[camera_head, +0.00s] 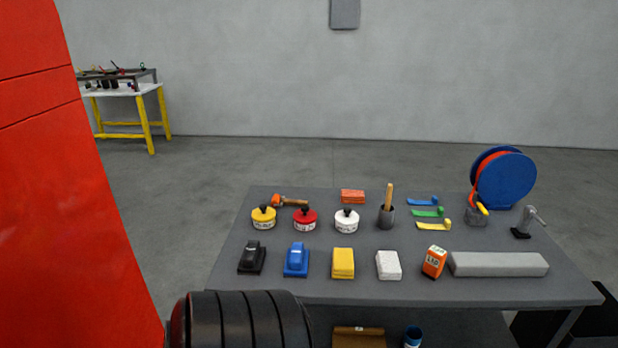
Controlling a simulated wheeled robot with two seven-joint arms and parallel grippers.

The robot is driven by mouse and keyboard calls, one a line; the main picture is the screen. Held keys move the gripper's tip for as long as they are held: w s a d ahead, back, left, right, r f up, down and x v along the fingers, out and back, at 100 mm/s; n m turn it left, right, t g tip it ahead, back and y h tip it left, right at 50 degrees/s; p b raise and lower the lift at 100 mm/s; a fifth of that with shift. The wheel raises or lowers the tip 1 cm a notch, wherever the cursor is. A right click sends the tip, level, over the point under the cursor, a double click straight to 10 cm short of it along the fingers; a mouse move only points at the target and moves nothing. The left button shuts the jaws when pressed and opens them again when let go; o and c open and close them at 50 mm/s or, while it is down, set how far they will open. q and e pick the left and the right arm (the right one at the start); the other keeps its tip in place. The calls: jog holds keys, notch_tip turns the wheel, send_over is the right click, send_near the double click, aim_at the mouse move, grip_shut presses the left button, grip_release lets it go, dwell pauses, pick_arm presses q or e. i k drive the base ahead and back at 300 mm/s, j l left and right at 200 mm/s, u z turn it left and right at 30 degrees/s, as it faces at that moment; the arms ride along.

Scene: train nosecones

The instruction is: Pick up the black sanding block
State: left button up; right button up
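The black sanding block (252,258) stands at the front left of the grey table (300,287). It is a small dark block with a raised grip on top. A blue sanding block (296,260) of similar shape stands just to its right, with a gap between them. Nothing touches the black block. Neither gripper shows in the head view. A ribbed black cylindrical part (240,322) stands at the bottom, in front of the table's left front edge, and I cannot tell what it is.
A yellow block (343,263), a white block (388,265) and an orange box (433,262) continue the front row. Yellow (263,217), red (305,219) and white (346,220) round tins stand behind. A large red surface (70,200) fills the left side.

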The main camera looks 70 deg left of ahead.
aim_at(251, 261)
jog(key=i+l+u, duration=0.15)
jog(key=i, duration=0.25)
jog(key=i+l+u, duration=0.1)
jog(key=i, duration=0.25)
jog(key=u, duration=5.95)
jog(key=z, duration=1.8)
